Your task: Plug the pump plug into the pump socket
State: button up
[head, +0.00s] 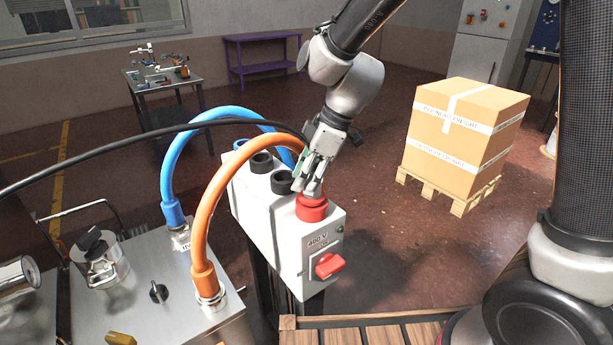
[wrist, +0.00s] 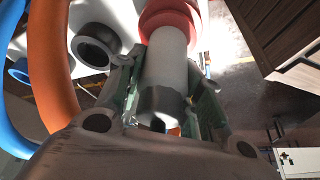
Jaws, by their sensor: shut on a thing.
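The pump plug is a grey cylinder (wrist: 165,62) with a dark rear end, held between the fingers of my gripper (wrist: 165,100). In the head view my gripper (head: 312,178) points down over the near end of the white socket box (head: 285,225). The plug's front end meets the red socket (head: 312,208) on top of that box; red also rings it in the wrist view (wrist: 170,18). The plug looks in line with the socket. How deep it sits inside is hidden. A black cable (head: 150,137) runs from the left to my gripper.
Dark round sockets (head: 262,162) sit behind the red one. An orange hose (head: 205,200) and a blue hose (head: 172,165) arch close on the left from a metal unit (head: 150,300). A red switch (head: 329,265) is on the box front. A carton (head: 465,135) stands right.

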jog(key=o, duration=1.3)
jog(key=v, duration=1.1)
jog(key=s+d+r+m+t+h, duration=0.1)
jog(key=s+d+m, duration=0.4)
jog(key=d, duration=0.5)
jog(key=s+d+r+m+t+h, duration=0.1)
jog(key=s+d+m+h, duration=0.1)
jog(key=s+d+m, duration=0.4)
jog(key=s+d+r+m+t+h, duration=0.1)
jog(key=s+d+m, duration=0.4)
jog(key=d, duration=0.9)
jog(key=shift+s+m+t+h, duration=0.15)
jog(key=shift+m+t+h, duration=0.15)
jog(key=shift+m+t, duration=0.4)
